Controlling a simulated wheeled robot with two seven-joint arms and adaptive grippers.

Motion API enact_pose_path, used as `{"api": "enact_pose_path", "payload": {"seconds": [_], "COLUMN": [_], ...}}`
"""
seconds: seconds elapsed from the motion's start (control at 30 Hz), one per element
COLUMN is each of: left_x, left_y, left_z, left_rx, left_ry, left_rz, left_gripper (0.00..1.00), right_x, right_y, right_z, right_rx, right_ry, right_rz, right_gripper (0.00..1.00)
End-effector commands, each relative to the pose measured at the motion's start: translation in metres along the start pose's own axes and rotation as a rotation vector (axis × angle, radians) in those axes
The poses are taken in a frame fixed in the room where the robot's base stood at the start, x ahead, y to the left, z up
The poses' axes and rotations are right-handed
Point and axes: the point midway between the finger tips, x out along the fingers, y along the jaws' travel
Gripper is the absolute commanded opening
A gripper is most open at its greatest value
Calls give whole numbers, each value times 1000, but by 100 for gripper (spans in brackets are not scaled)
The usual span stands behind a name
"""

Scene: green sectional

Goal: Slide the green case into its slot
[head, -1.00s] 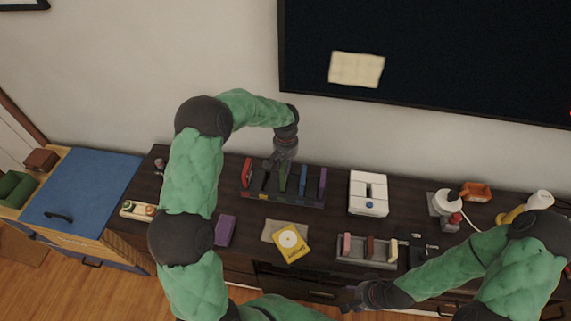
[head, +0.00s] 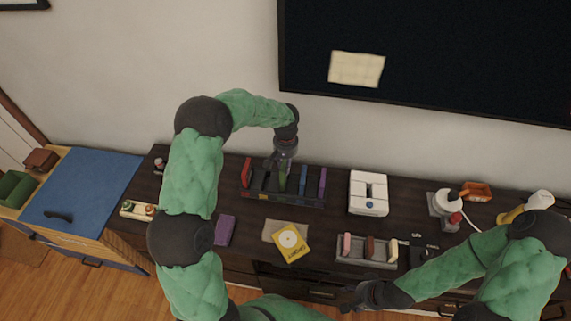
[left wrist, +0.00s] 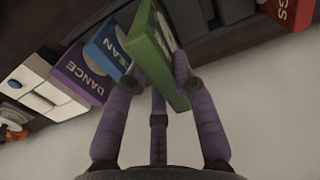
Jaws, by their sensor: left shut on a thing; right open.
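The green case (head: 283,178) stands on edge at the dark rack (head: 308,203), between the red case (head: 247,172) and the blue case (head: 303,178). My left gripper (head: 283,162) is above the rack, shut on the green case's upper part. In the left wrist view the green case (left wrist: 158,50) is between my fingers (left wrist: 160,82), beside the blue case (left wrist: 108,50), and sits nearer the camera. Its lower edge is hidden, so I cannot tell how deep it is in the slot. My right gripper (head: 352,297) is open and empty near the front edge.
A purple case (head: 322,182) fills the rack's right end. A white box (head: 368,193) stands to the right. A yellow case (head: 291,243), a lying purple case (head: 224,231) and a grey tray (head: 350,256) with upright blocks are in front. The wall is close behind.

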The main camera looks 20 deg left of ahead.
Motion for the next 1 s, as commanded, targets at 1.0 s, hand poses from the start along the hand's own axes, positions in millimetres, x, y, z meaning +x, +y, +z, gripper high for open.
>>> {"api": "enact_pose_path", "payload": {"seconds": [1.0], "left_x": [12], "left_y": [0], "left_z": [0], "left_rx": [0], "left_ry": [0], "left_rz": [0], "left_gripper": [0], "right_x": [8], "right_y": [3], "right_z": [0], "right_rx": [0], "right_ry": [0], "right_rz": [0], "right_gripper": [54]}}
